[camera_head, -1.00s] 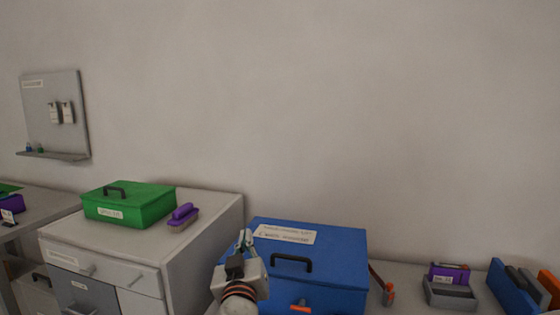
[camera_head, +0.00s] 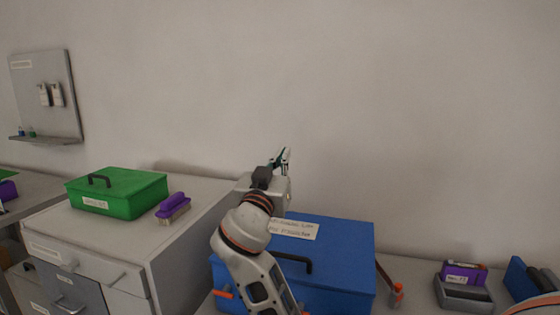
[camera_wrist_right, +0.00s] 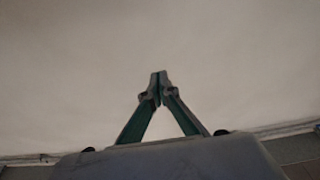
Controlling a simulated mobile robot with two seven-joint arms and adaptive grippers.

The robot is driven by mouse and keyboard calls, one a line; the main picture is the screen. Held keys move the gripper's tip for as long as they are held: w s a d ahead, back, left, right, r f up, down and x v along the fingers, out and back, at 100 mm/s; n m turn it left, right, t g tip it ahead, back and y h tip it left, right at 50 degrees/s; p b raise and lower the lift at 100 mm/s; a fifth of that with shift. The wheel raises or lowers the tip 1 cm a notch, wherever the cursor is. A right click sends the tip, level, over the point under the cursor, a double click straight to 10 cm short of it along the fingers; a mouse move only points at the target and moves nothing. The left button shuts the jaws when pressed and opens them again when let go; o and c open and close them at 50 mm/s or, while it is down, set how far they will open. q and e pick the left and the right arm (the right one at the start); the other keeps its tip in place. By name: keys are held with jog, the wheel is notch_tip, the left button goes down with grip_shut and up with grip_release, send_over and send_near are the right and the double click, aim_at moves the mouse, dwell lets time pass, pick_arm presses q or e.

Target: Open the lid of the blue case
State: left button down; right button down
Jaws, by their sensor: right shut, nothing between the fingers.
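The blue case (camera_head: 345,262) stands on the worktop with its lid down. It has a black handle and a white label on the lid, and orange latches at its front. My right gripper (camera_head: 284,155) is above the back left part of the case, apart from it, pointing up toward the wall. My right arm hides the left part of the lid and front. In the right wrist view the gripper's fingertips (camera_wrist_right: 158,80) meet, with nothing between them and bare wall beyond. My left gripper is not in view.
A green case (camera_head: 120,192) and a purple brush (camera_head: 173,206) sit on the drawer cabinet (camera_head: 190,233) at left. Right of the blue case are an orange-ended tool (camera_head: 397,292) and a grey bin (camera_head: 464,294) with a purple item. The wall space above is clear.

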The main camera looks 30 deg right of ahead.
jog(key=p+x, duration=0.1)
jog(key=x, duration=0.7)
jog(key=shift+w+p, duration=0.15)
jog(key=shift+p, duration=0.15)
dwell(1.1)
